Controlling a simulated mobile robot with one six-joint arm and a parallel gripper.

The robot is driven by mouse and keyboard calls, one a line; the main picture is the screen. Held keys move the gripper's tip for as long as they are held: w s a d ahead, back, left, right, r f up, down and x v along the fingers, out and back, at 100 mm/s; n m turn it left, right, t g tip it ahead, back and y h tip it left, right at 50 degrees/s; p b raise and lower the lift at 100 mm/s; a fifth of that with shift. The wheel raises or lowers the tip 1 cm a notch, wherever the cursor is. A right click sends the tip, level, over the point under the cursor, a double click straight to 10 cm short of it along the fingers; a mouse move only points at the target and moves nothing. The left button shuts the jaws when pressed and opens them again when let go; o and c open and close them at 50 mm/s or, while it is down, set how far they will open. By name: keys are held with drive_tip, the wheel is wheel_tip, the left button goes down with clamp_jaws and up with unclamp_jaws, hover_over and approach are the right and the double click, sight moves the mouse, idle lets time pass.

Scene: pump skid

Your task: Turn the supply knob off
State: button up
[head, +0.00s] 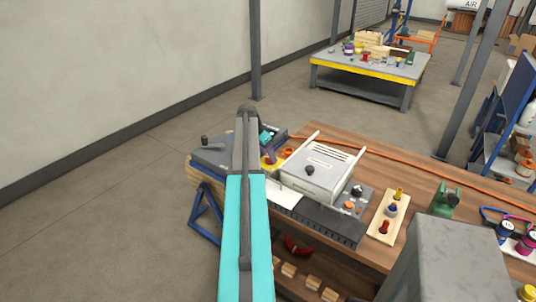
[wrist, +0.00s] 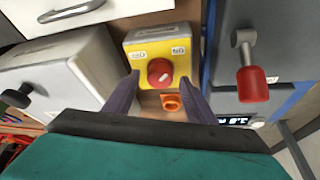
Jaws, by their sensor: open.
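The knob is red and round (wrist: 160,72), on the face of a yellow box (wrist: 143,42) in the wrist view. A pale mark shows on its lower right side. Two small white labels flank it higher on the face, too small to read surely. My gripper (wrist: 160,79) is open, one dark finger on each side of the knob, with nothing held. I cannot tell whether the fingers touch it. In the head view the yellow box (head: 268,163) is partly hidden by my arm, and the knob cannot be made out.
An orange part (wrist: 171,102) sits close below the knob. A red-handled lever (wrist: 252,83) stands on a grey panel to the right. A grey box with a black knob (wrist: 17,97) stands left. On the wooden bench (head: 340,140), an orange cable (head: 400,160) runs along the back.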

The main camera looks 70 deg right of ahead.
drive_tip(key=shift+s+f, duration=0.1)
drive_tip(key=shift+f, duration=0.15)
drive_tip(key=c, duration=1)
drive_tip(key=shift+c, duration=0.2)
